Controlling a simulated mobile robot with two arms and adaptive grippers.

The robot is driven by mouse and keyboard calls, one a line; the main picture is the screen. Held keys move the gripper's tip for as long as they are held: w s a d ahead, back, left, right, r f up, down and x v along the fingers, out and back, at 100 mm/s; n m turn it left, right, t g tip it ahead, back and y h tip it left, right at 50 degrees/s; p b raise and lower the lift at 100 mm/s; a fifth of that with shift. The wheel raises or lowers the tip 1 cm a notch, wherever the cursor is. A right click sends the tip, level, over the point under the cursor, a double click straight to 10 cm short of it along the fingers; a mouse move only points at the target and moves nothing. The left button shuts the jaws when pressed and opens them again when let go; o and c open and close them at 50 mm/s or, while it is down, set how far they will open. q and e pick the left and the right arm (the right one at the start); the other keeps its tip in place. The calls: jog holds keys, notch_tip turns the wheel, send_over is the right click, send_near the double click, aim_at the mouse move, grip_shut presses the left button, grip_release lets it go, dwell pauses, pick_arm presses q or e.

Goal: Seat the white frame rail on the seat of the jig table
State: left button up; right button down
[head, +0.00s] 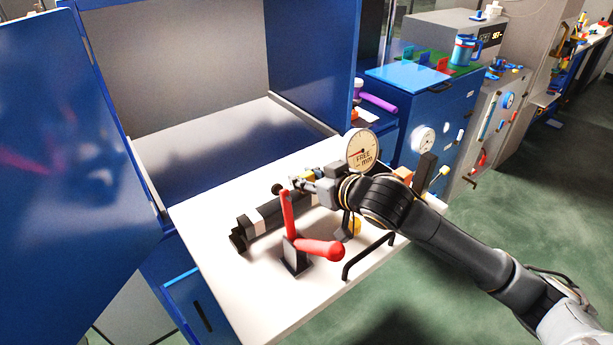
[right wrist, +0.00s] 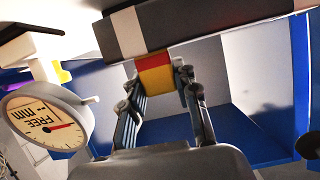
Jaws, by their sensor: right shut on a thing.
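A dark frame rail with a white band (head: 259,221) lies diagonally over the white table top (head: 225,283). It also crosses the top of the right wrist view (right wrist: 200,25). My right gripper (head: 297,184) is at the rail's far part; its fingers (right wrist: 165,82) are shut on a red-and-yellow block (right wrist: 155,72) that adjoins the rail. A red-handled clamp (head: 318,248) stands on the table in front of the rail and hides part of it. I cannot tell whether the rail touches the seat below. My left gripper is not in view.
A dial gauge marked FREE (head: 361,150) stands beside my right wrist; it shows in the right wrist view (right wrist: 42,125). A black bar handle (head: 368,255) is at the table's right edge. A blue cabinet (head: 60,140) with an open door borders the table.

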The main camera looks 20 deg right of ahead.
jog(key=shift+r+p, duration=0.15)
jog(key=shift+p, duration=0.2)
dwell(0.5)
jog(key=shift+f+b, duration=0.7)
jog(key=shift+f, duration=0.65)
dwell(0.8)
